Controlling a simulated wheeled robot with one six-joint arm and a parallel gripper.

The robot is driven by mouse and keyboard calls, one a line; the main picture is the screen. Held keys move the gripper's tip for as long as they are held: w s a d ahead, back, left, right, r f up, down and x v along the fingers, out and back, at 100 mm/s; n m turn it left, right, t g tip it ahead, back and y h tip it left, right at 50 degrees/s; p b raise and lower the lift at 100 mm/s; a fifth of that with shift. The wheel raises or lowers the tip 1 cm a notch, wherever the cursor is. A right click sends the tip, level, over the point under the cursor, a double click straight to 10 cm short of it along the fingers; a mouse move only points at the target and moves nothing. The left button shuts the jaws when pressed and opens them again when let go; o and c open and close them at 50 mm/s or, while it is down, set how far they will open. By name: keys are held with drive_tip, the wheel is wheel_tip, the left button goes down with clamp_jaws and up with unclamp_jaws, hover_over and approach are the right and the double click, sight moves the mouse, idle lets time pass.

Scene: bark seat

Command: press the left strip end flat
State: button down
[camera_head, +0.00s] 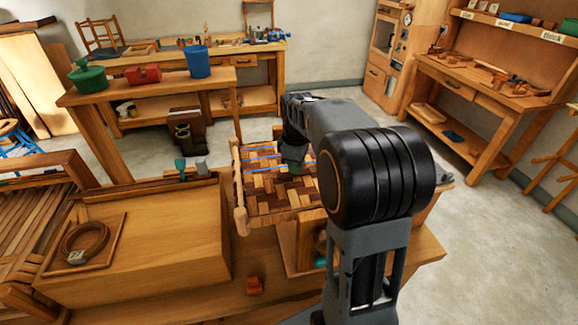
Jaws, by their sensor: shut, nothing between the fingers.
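The woven bark seat (276,194), a checker of light and dark brown strips in a wooden frame, sits on the bench in the middle. Blue lines (262,160) run across its far part. My arm reaches over the seat from the right, and my gripper (291,170) points down at its far middle part. The gripper is shut and looks empty. I cannot tell whether its tips touch the weave. The arm hides the seat's right side. I cannot make out the left strip end clearly; the seat's left rail (238,185) is in view.
A wooden box (170,250) with a coil of bark strip (84,241) on a tray stands left of the seat. Small tools (190,169) lie at its back edge. A blue bucket (197,62) stands on a bench behind.

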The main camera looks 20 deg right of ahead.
wheel_tip(320, 180, up, 8)
drive_tip(key=p, duration=0.6)
drive_tip(key=shift+f, duration=0.15)
